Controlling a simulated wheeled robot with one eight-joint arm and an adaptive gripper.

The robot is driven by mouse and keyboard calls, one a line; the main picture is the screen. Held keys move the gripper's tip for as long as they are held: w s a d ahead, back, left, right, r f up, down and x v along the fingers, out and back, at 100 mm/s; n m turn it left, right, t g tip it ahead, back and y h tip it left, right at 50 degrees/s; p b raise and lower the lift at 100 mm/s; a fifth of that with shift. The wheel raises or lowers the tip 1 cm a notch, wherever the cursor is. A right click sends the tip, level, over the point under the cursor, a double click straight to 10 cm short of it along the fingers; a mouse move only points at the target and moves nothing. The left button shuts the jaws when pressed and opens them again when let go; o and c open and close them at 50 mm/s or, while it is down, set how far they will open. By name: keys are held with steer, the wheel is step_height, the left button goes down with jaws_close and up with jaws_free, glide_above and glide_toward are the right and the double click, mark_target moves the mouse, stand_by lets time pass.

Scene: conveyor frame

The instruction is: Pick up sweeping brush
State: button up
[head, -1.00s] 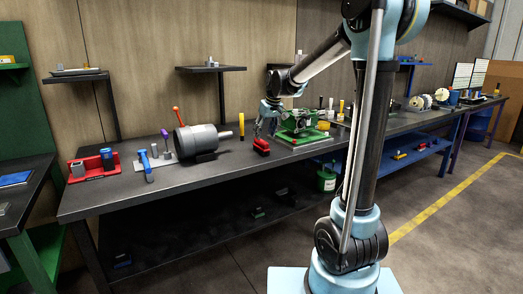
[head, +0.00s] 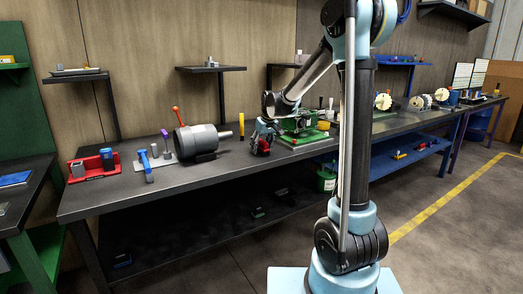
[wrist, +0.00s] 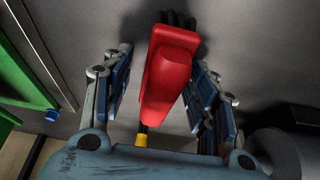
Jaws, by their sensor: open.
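The sweeping brush (wrist: 172,75) has a red handle body and dark bristles. It lies on the dark workbench top, between the blue-padded fingers of my gripper (wrist: 162,72) in the wrist view. The fingers are open, with a visible gap to the brush on the left side; the right finger is close to it. In the head view, my gripper (head: 262,135) is down over the brush (head: 261,149), which is partly hidden by it.
A green machine fixture (head: 302,125) stands just right of the brush. A grey motor (head: 197,140) and a yellow upright cylinder (head: 241,125) are to its left. A red holder (head: 93,165) is at the bench's left end. The bench front edge is near.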

mark_target(261, 140)
steer(key=c, duration=1.2)
steer(key=shift+o, duration=0.2)
steer(key=shift+r, duration=0.1)
step_height(261, 140, up, 10)
steer(key=shift+f, duration=0.1)
steer(key=o, duration=0.5)
steer(key=c, duration=0.4)
